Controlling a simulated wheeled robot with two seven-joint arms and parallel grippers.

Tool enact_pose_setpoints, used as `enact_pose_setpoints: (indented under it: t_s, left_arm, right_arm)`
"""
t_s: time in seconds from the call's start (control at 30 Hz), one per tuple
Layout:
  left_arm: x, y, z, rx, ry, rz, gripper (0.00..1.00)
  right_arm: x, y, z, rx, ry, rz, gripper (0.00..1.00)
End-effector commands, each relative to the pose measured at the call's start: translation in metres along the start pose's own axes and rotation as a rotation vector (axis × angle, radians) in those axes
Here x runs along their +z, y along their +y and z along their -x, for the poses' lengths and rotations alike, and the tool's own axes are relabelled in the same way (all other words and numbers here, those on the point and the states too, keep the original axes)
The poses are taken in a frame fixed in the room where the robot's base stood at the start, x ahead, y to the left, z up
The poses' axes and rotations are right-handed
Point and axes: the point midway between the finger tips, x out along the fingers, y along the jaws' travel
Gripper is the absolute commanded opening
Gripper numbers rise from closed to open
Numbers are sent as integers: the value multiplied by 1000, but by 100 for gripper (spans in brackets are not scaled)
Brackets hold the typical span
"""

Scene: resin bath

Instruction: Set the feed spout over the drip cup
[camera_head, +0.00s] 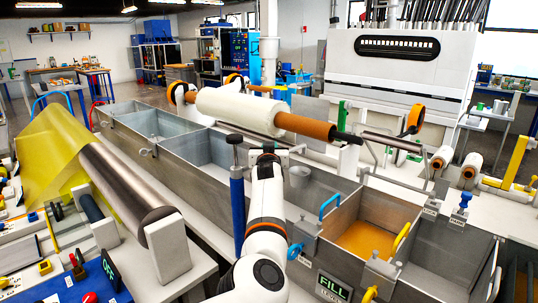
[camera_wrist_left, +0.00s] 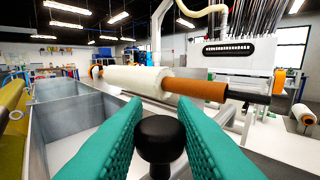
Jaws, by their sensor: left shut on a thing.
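My left gripper (camera_head: 267,151) is near the middle of the head view, seen from behind, its fingers hidden there. In the left wrist view its teal fingers (camera_wrist_left: 160,128) stand on both sides of a black knob (camera_wrist_left: 160,137) and are shut on it. A blue post (camera_head: 237,205) with a dark top stands just left of the gripper. I cannot make out the feed spout clearly; the gripper hides part of that area. My right gripper is not in view.
A white roll on a brown core (camera_head: 240,110) spans behind the gripper. Long grey tanks (camera_head: 195,150) run along the line. A compartment with orange liquid (camera_head: 365,240) is at right. A yellow sheet and dark roller (camera_head: 125,182) are at left.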

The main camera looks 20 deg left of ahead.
Motion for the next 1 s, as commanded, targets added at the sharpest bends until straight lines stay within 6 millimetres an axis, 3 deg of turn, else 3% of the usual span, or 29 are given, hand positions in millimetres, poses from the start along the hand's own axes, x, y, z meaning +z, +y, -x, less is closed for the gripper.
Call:
enact_pose_setpoints:
  t_s: [0.63,0.67,0.77,1.0]
  left_arm:
    - [3,-1,-2,8,-5,0,0]
    - [3,-1,-2,8,-5,0,28]
    - [3,-1,-2,8,-5,0,44]
    - [1,-1,-2,8,-2,0,45]
  right_arm:
    - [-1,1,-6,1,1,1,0]
    - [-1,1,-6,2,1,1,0]
    - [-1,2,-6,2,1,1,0]
    - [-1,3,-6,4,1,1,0]
